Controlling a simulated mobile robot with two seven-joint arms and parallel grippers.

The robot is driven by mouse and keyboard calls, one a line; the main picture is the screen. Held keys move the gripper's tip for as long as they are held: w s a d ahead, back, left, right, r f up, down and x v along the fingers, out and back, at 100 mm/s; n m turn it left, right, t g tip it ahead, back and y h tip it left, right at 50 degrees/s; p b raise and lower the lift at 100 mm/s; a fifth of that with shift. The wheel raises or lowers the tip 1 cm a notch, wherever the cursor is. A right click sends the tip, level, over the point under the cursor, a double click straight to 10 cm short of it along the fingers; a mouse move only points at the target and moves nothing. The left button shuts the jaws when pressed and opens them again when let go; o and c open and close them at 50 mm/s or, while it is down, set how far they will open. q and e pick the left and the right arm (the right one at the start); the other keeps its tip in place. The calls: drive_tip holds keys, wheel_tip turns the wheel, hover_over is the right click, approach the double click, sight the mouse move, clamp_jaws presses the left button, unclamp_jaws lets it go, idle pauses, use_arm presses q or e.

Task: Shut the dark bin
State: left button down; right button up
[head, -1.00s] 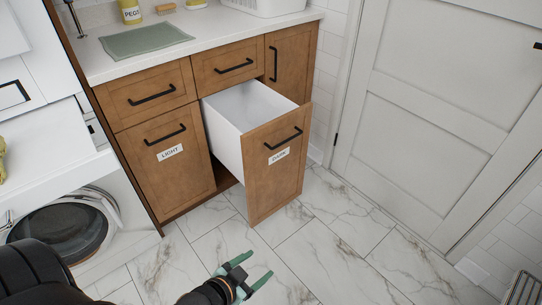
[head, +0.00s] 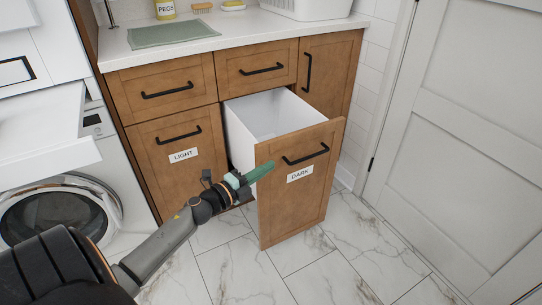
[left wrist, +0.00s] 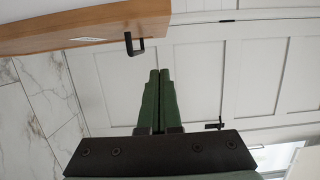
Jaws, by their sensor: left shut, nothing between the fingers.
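The dark bin (head: 300,210) is a pulled-out wooden drawer front with a black bar handle and a "DARK" label. Its white inner tub (head: 270,117) shows behind the front and looks empty. My left gripper (head: 262,172) is shut and empty, in front of the bin's front, left of the label and below the handle's left end. In the left wrist view the shut green fingers (left wrist: 159,100) point past the wooden front (left wrist: 90,25) and its black handle (left wrist: 134,44). I cannot tell whether the fingers touch the front. My right gripper is not in view.
The shut light bin (head: 165,165) is to the left, under a counter (head: 250,38) with a mat and basket. A washing machine (head: 60,215) stands at the far left. A white door (head: 450,130) is at the right. The marble floor (head: 340,250) in front is clear.

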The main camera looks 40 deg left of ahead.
sight(270, 153)
use_arm(q)
drive_tip(key=w, duration=0.1)
drive_tip(key=w+a+b, duration=0.1)
drive_tip(key=w, duration=0.3)
drive_tip(key=shift+w+a+f+b, duration=0.15)
drive_tip(key=shift+w+a+b, duration=0.05)
drive_tip(key=shift+a+b, duration=0.2)
drive_tip(key=shift+w+a, duration=0.2)
drive_tip(key=shift+a, duration=0.45)
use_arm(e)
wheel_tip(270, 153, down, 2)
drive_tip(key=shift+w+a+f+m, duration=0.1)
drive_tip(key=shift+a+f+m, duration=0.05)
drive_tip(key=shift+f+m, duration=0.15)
